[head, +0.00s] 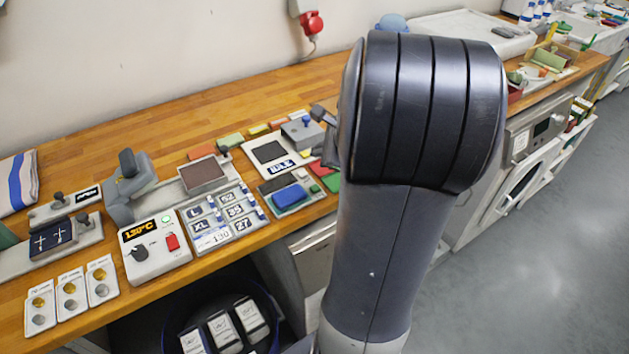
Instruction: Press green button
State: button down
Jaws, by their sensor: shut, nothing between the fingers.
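A white control box (157,250) stands on the wooden counter at left, with a lit display reading about 130°C. A small round green button or lamp (167,219) is at its upper right; which of the two it is, I cannot tell. A red rocker switch (173,242) and a dark knob (139,252) are on the same face. My arm's large dark link fills the middle of the head view, well right of the box. I cannot make out my gripper; it seems hidden behind the arm. Nothing covers the green spot.
A grey press (130,185) stands just behind the box. A panel of number and letter keys (224,218) is close on its right. White cards with discs (70,292) lie to the left. A blue pad (289,196) sits further right. The back of the counter is mostly clear.

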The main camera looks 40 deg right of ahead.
aim_at(319, 189)
jog(key=shift+f, duration=0.1)
notch_tip(319, 189, down, 9)
jog(key=b, duration=0.8)
dwell(1.9)
jog(key=shift+f+b, duration=0.25)
jog(key=shift+b, duration=0.1)
jog(key=shift+f+b, duration=0.4)
jog(key=shift+f, duration=0.1)
dwell(0.5)
jog(key=shift+r, duration=0.1)
jog(key=shift+r+p, duration=0.8)
jog(key=shift+r, duration=0.05)
jog(key=shift+r, duration=0.1)
